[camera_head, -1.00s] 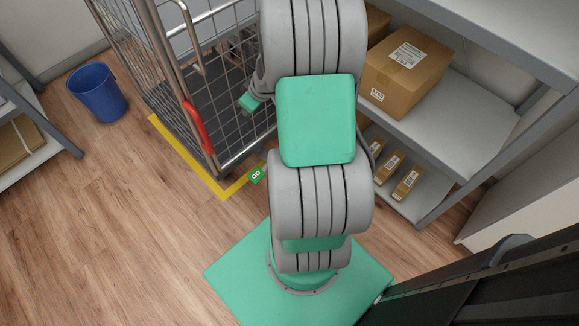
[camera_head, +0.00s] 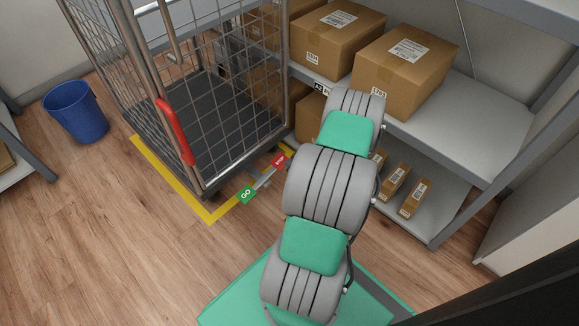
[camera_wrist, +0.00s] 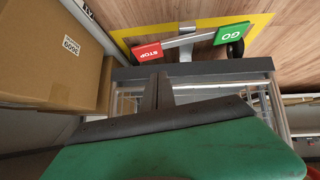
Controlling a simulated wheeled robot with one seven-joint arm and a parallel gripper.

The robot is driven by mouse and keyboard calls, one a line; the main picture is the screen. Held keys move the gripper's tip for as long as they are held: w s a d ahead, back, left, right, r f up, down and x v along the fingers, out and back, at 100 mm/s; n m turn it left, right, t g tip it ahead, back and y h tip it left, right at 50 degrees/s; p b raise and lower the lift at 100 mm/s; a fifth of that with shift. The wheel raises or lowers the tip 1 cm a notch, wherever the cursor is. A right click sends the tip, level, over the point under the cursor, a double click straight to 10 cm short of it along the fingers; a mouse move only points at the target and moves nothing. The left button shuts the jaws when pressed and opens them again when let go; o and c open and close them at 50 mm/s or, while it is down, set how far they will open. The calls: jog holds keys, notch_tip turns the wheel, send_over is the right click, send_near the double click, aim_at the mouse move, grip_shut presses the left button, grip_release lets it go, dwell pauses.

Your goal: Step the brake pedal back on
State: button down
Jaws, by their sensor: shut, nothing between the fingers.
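The brake pedal is a grey bar at the foot of the roll cage (camera_head: 172,105). Its green GO end (camera_head: 246,195) is nearer and its red STOP end (camera_head: 281,161) is further right, beside the shelf. In the wrist view the red STOP end (camera_wrist: 148,52) is left of the green GO end (camera_wrist: 232,33). I cannot tell for sure which end is lower. My gripper (camera_wrist: 158,90) shows in the wrist view with its dark fingers together and empty, apart from the pedal and below the STOP end in the picture. My arm hides it in the head view.
A shelf with cardboard boxes (camera_head: 405,68) stands close right of the cage. Yellow floor tape (camera_head: 172,180) borders the cage. A blue bin (camera_head: 76,112) stands at the left. The wooden floor in front of the cage is clear.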

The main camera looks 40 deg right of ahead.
jog(key=b, duration=0.4)
send_over(279, 167)
jog(key=s+a, duration=0.1)
jog(key=s, duration=0.2)
notch_tip(279, 167, down, 6)
jog(key=f, duration=0.1)
jog(key=f+b, duration=0.1)
jog(key=shift+w+d+f, duration=0.1)
jog(key=shift+d+f, duration=0.15)
jog(key=shift+f, duration=0.05)
jog(key=shift+d+f, duration=0.1)
jog(key=shift+f, duration=0.15)
jog(key=shift+d+f, duration=0.4)
jog(key=shift+f, duration=0.3)
jog(key=shift+d+f, duration=0.4)
jog(key=shift+f, duration=0.25)
jog(key=s+d+r+p, duration=0.2)
jog(key=s+r+p, duration=0.4)
jog(key=r, duration=0.5)
jog(key=shift+s, duration=0.5)
